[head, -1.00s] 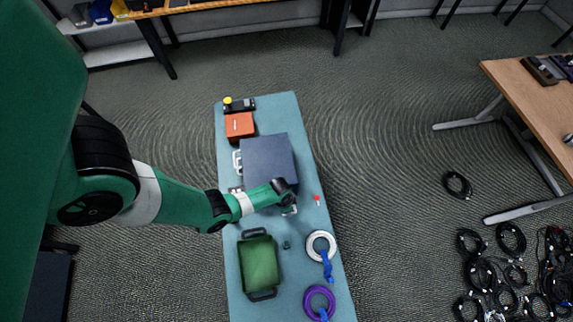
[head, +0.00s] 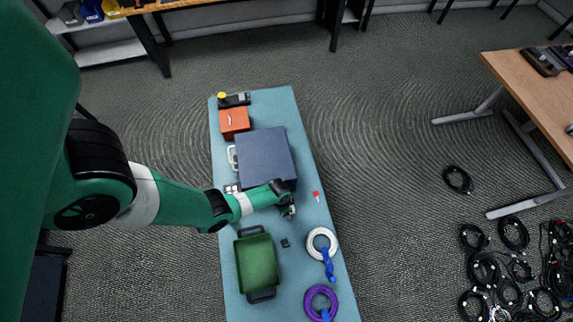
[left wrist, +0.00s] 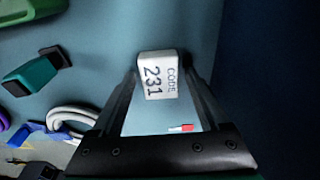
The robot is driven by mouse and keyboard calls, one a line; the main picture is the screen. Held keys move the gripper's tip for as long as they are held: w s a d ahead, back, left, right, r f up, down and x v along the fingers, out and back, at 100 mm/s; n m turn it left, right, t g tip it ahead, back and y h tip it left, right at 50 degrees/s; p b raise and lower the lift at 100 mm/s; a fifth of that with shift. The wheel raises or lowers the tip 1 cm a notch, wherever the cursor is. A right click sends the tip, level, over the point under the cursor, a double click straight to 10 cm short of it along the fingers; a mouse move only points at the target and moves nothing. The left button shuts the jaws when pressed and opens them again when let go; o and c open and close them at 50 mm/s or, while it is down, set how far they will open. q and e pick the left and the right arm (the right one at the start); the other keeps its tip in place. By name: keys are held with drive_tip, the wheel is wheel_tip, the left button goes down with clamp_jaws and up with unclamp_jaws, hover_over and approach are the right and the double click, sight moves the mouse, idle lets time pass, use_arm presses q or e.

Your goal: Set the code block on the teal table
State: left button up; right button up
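The code block (left wrist: 160,80), a small white block marked "CODE 231", sits between the two fingertips of my left gripper (left wrist: 162,66) in the left wrist view. The fingers are closed against its sides. In the head view my left gripper (head: 288,208) is low over the teal table (head: 280,107), at the front right corner of the dark blue box (head: 263,157). The block is mostly hidden there by the gripper. I cannot tell whether its underside touches the table. My right gripper is not in view.
A green tray (head: 257,262), white cable coil (head: 321,241), purple cable coil (head: 320,299) and small dark green piece (head: 285,243) lie nearer. A small red-and-white piece (head: 316,195) lies right of the gripper. An orange box (head: 234,121) stands at the far end.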

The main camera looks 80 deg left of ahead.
use_arm(q)
drive_tip(key=r+p, duration=0.4)
drive_tip(key=s+r+p, duration=0.1)
drive_tip(key=r+p, duration=0.6)
drive_tip(key=r, duration=0.1)
drive_tip(key=shift+s+r+p, duration=0.15)
drive_tip(key=shift+s+p, duration=0.1)
drive_tip(key=shift+p, duration=0.15)
